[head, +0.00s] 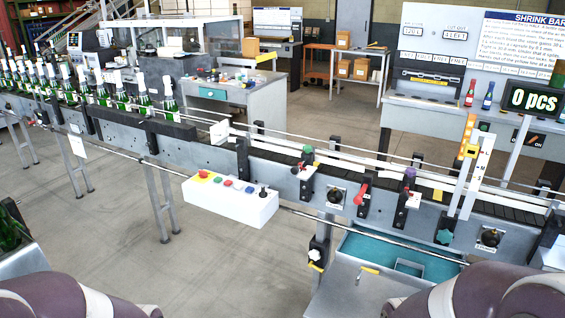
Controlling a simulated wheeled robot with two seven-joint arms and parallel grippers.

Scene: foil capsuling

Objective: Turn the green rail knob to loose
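A small green knob (308,149) sits on top of a rail bracket on the near side of the conveyor, at the centre of the head view. A white plate with a small red mark (303,165) is just below it. Whether the knob is tight or loose is too small to tell. A similar bracket to its right carries a purple knob (410,172). Neither of my grippers is in view. Only parts of my arms show at the bottom left and bottom right corners, well apart from the knob.
The conveyor (270,158) runs across the view, with green bottles (143,97) at the left. A white button box (230,200) juts out front. A red lever (360,193), black dial (336,195) and teal star knob (444,237) are nearby. A teal tray (400,255) lies below.

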